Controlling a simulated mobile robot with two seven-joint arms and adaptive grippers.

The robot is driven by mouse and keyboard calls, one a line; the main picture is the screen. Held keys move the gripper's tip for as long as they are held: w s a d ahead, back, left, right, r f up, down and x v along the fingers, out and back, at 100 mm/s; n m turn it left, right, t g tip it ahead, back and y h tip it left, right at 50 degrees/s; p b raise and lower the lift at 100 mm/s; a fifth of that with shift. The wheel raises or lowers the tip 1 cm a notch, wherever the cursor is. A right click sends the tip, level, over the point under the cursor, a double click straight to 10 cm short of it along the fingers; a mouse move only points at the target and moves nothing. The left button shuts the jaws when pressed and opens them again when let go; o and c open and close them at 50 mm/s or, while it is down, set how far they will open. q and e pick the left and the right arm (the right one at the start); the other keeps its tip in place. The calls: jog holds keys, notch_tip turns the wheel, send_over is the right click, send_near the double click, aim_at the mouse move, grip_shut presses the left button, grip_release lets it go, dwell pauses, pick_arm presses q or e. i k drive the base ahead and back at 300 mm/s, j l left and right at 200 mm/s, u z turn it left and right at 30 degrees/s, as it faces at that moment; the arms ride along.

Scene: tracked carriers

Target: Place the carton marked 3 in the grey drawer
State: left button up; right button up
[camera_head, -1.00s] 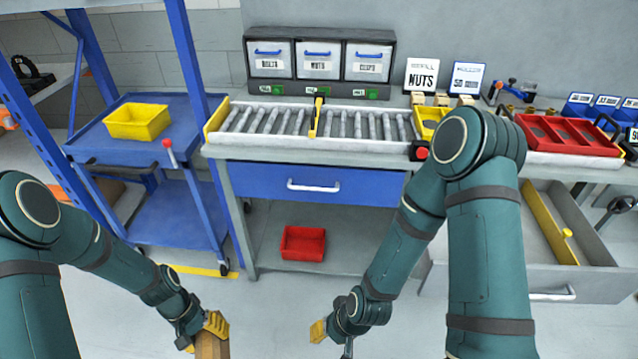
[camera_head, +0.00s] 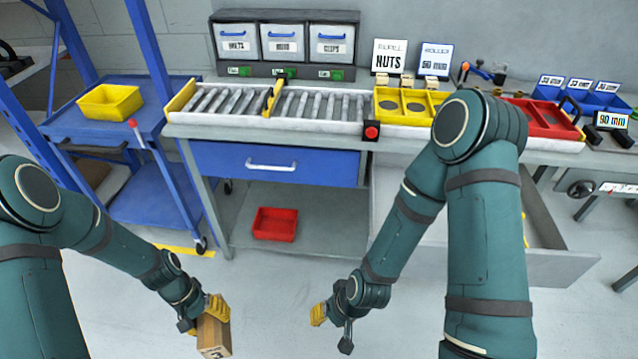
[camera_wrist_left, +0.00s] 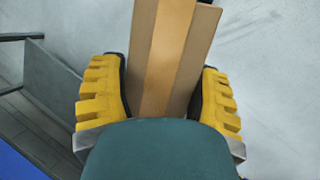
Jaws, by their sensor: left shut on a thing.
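My left gripper (camera_head: 216,308) is shut on a brown carton (camera_head: 212,338) and holds it above the floor, in front of the bench. A dark mark, apparently a 3, shows at the carton's lower end. In the left wrist view, yellow finger pads stand on both sides of the carton (camera_wrist_left: 165,55). The grey drawer (camera_head: 562,268) stands pulled out under the bench's right part, right of the carton. My right arm hides much of it. My right gripper (camera_head: 319,314) is low in front of the bench, with no object seen in it; its finger gap is unclear.
The bench carries a roller track (camera_head: 325,106), a yellow tray (camera_head: 392,102) and a red tray (camera_head: 548,118). A blue drawer (camera_head: 225,163) is shut. A red bin (camera_head: 275,224) sits on the lower shelf. A blue cart (camera_head: 150,125) bears a yellow bin (camera_head: 110,102). Floor between my grippers is clear.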

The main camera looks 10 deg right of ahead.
aim_at(437, 226)
jog(key=k+l, duration=0.1)
jog(key=l, duration=0.35)
jog(key=k+l, duration=0.1)
jog(key=l, duration=0.3)
jog(key=k+l, duration=0.1)
jog(key=l, duration=0.35)
jog(key=k+l, duration=0.1)
jog(key=l, duration=0.35)
jog(key=k+l, duration=0.1)
jog(key=l, duration=0.3)
jog(key=k+l+u, duration=0.1)
jog(key=l, duration=0.35)
jog(key=k+l, duration=0.15)
jog(key=l, duration=0.3)
